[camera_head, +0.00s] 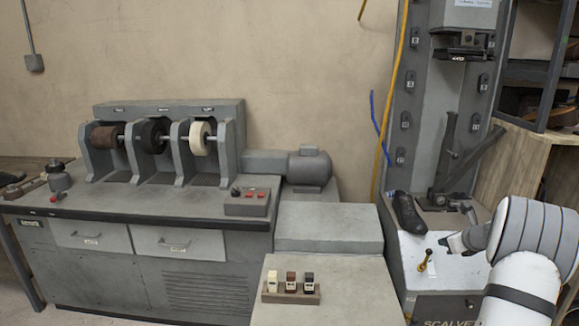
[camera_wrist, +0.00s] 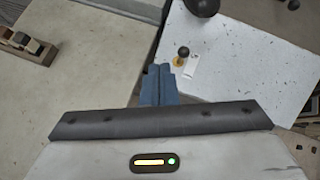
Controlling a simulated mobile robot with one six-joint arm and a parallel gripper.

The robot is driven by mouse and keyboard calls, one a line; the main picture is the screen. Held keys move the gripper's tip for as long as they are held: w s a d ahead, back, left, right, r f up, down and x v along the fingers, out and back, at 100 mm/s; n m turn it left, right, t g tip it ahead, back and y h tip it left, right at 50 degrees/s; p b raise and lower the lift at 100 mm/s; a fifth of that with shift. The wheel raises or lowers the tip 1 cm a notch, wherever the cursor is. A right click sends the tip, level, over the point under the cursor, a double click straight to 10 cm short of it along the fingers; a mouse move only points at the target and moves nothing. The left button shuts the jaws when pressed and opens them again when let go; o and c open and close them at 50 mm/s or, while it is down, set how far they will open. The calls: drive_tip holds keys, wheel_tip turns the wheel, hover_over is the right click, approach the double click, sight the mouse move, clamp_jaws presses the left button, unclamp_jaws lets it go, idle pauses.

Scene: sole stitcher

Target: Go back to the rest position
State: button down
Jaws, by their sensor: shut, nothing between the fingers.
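My gripper (camera_head: 450,243) is in the lower right of the head view, to the right of a small brass lever with a black knob (camera_head: 425,262). In the wrist view my gripper (camera_wrist: 158,70) has its blue-grey fingers together, with nothing between them. The black knob (camera_wrist: 183,51) shows just beyond and to the right of the fingertips, apart from them in the picture.
A grey workbench (camera_head: 150,207) with three polishing wheels stands left. A wooden holder (camera_head: 290,297) with three small blocks sits on the low grey surface in front; it also shows in the wrist view (camera_wrist: 28,55). Wooden shelving (camera_head: 538,150) stands behind my arm at right.

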drive_tip(key=s+a+r+n+g+y+p, duration=0.1)
drive_tip(key=s+a+r+n, duration=0.35)
drive_tip(key=a, duration=0.45)
drive_tip(key=s+a+r+n+g, duration=0.25)
drive_tip(key=a+n, duration=0.35)
drive_tip(key=a, duration=0.4)
drive_tip(key=s+a+r+n+g+y+p, duration=0.1)
drive_tip(key=s+a+r+n, duration=0.4)
drive_tip(key=a, duration=0.4)
drive_tip(key=s+a+n+g+h+p, duration=0.1)
drive_tip(key=s+a+n, duration=0.4)
drive_tip(key=s+n, duration=0.3)
drive_tip(key=s+a+n+g+h+p, duration=0.1)
drive_tip(key=s+a+n+g+h, duration=0.1)
drive_tip(key=s+a+n, duration=0.3)
drive_tip(key=s+f+n, duration=0.1)
drive_tip(key=s+n, duration=0.3)
drive_tip(key=s, duration=0.7)
drive_tip(key=shift+s+a, duration=0.15)
drive_tip(key=shift+a, duration=0.2)
